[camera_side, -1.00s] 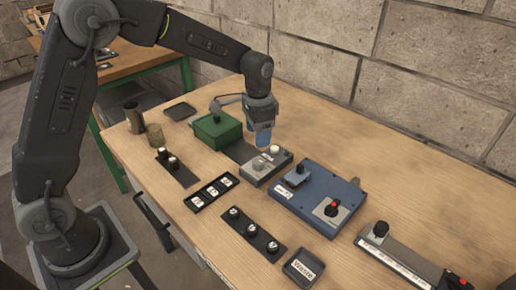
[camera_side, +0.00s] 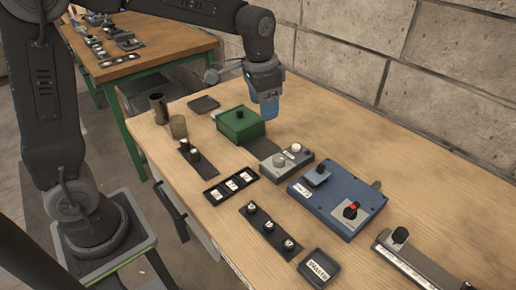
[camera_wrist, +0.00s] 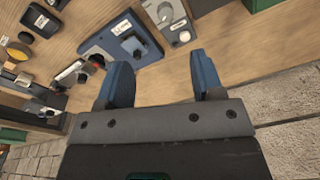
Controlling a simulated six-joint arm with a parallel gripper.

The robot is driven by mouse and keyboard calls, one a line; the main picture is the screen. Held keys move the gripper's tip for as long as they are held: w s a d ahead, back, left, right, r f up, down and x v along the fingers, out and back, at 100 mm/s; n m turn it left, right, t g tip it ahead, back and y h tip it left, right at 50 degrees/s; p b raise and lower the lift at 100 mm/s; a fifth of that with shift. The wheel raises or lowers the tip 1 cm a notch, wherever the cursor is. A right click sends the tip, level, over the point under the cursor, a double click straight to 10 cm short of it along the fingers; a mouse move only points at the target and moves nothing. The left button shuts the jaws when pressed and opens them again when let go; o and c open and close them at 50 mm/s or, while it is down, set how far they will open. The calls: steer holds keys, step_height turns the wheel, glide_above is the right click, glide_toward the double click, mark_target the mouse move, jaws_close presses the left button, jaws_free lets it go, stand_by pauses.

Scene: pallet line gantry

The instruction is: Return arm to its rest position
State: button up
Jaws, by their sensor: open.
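My gripper (camera_side: 268,103) hangs above the bench, just right of the green box (camera_side: 240,122), with its blue fingers pointing down. In the wrist view my gripper (camera_wrist: 165,80) shows its two blue fingers spread wide apart with nothing between them. The wooden bench top shows between the fingers. My arm is bent over the bench from its base at the left.
A block wall (camera_side: 400,60) rises behind.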

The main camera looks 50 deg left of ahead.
steer(key=s+r+n+t, duration=0.1)
steer(key=s+n+t, duration=0.1)
steer(key=s, duration=0.8)
steer(key=s+a+r+n+t, duration=0.1)
steer(key=s+r+n+t, duration=0.1)
steer(key=s, duration=0.8)
steer(key=shift+s, duration=0.2)
